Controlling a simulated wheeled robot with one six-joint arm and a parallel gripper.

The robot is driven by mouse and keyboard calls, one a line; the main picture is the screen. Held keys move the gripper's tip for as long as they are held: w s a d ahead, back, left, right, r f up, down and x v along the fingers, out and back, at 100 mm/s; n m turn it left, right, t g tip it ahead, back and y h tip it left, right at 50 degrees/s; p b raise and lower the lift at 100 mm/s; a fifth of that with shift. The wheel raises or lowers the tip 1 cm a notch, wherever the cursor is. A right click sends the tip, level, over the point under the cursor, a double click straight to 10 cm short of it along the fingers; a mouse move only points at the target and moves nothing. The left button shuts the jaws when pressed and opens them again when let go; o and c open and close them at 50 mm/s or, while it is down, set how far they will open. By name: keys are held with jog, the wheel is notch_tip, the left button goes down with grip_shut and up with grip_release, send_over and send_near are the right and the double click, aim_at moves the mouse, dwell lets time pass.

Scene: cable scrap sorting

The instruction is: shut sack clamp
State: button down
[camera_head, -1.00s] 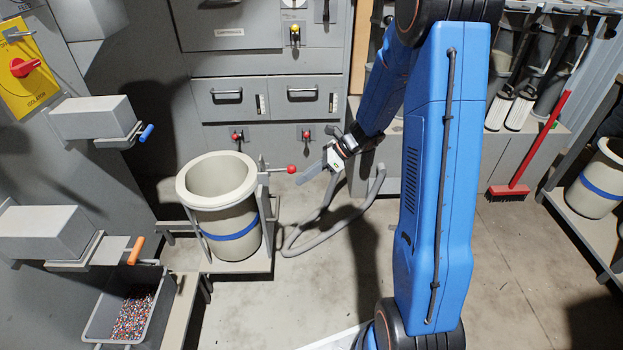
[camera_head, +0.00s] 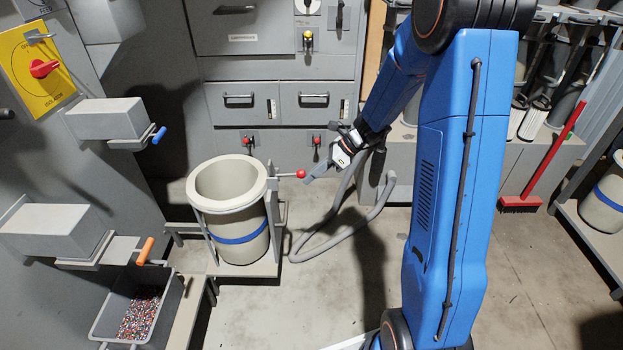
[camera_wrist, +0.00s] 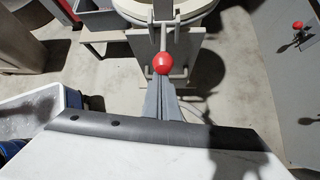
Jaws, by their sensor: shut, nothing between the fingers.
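The sack clamp lever (camera_head: 288,175) is a thin grey rod with a red ball (camera_head: 301,174) on its end. It sticks out to the right from the sack stand, beside the ring (camera_head: 227,185) around the sack's mouth. The pale sack (camera_head: 240,222) has a blue band and hangs upright in the ring. My gripper (camera_head: 310,180) is shut and empty, its tips close to the red ball. In the wrist view the ball (camera_wrist: 163,63) lies just beyond the grey fingertips (camera_wrist: 163,84); I cannot tell whether they touch.
A bent grey hose (camera_head: 340,232) lies on the floor right of the stand. A bin of coloured granules (camera_head: 128,335) stands front left, below an orange-handled slide (camera_head: 146,250). Grey cabinets (camera_head: 275,98) stand behind. A red broom (camera_head: 522,203) leans at right. Open floor lies in front.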

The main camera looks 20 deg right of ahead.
aim_at(300, 171)
jog(key=r+h, duration=0.1)
jog(key=r, duration=0.1)
jog(key=a+r+g+h, duration=0.1)
jog(key=h, duration=0.1)
jog(key=r+h, duration=0.2)
jog(key=shift+w+a+r+g, duration=0.3)
jog(key=shift+a+r, duration=0.05)
jog(key=a+r+h, duration=0.1)
jog(key=a+r+g+h, duration=0.1)
jog(key=h, duration=0.1)
jog(key=shift+w+r, duration=0.3)
jog(key=shift+w, duration=0.05)
jog(key=shift+w+a+r+g+h, duration=0.15)
jog(key=shift+a+r+h, duration=0.25)
jog(key=shift+h, duration=0.2)
jog(key=shift+w+a+r+g+h, duration=0.15)
jog(key=shift+a+r+h, duration=0.2)
jog(key=shift+h, duration=0.25)
jog(key=shift+a+r, duration=0.2)
jog(key=shift+a, duration=0.1)
